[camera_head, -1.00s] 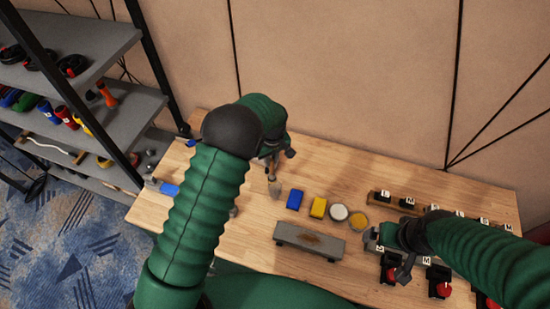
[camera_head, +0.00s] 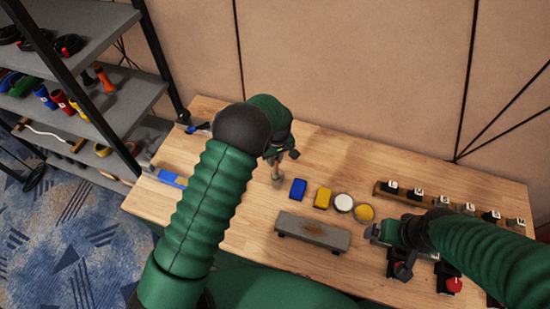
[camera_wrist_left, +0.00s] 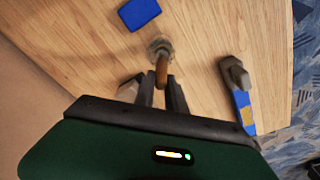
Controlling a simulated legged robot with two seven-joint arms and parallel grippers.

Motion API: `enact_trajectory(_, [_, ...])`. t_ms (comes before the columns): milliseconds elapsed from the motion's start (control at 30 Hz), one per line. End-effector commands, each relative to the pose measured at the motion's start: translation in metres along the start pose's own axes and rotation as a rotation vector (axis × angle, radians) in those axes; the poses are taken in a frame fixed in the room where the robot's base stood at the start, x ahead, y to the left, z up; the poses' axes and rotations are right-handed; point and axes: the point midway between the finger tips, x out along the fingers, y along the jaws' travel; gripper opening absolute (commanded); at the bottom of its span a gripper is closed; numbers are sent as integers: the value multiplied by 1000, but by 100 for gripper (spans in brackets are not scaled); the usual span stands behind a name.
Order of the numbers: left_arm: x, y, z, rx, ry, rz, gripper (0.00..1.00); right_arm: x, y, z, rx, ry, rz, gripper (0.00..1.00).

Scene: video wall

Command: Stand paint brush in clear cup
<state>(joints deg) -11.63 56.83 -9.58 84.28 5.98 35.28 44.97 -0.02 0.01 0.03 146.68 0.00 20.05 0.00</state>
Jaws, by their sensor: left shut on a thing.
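My left gripper (camera_head: 278,157) is over the far middle of the wooden table, pointing down. In the left wrist view its fingers (camera_wrist_left: 161,92) are closed around the brown handle of the paint brush (camera_wrist_left: 162,70). The small greyish clear cup (camera_wrist_left: 160,47) shows at the brush's far end. In the head view the cup (camera_head: 278,182) is just below the gripper, left of the blue block. The brush's lower end seems at or in the cup; I cannot tell how deep. My right gripper (camera_head: 383,235) is low over the table's right side, its finger gap unclear.
A blue block (camera_head: 298,188), a yellow block (camera_head: 323,197) and two round tins stand right of the cup. A grey stand (camera_head: 312,232) is in front. A rack (camera_head: 440,200) lies right; a blue tool (camera_head: 172,178) lies left. A shelf stands beyond the left edge.

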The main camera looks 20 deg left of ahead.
Motion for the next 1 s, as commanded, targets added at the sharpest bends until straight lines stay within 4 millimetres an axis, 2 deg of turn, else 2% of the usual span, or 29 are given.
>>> enact_trajectory(133, [-1,1,0,0,3,-2,0,0,0,0,1,0,0,94])
enact_trajectory(167, [-1,1,0,0,3,-2,17,0,0,0,1,0,0,94])
enact_trajectory(300, [0,0,-1,1,1,-1,35,0,0,0,1,0,0,94])
enact_trajectory(367, [0,0,-1,1,1,-1,41,0,0,0,1,0,0,94])
enact_trajectory(633, [0,-2,-2,0,0,0,41,0,0,0,1,0,0,94])
enact_trajectory(733, [-6,0,-2,1,3,1,41,2,0,0,1,0,0,94])
enact_trajectory(867, [-31,1,-1,0,4,3,41,10,0,2,1,0,0,94])
enact_trajectory(1000, [-72,3,-1,1,6,5,41,19,0,5,1,0,0,94])
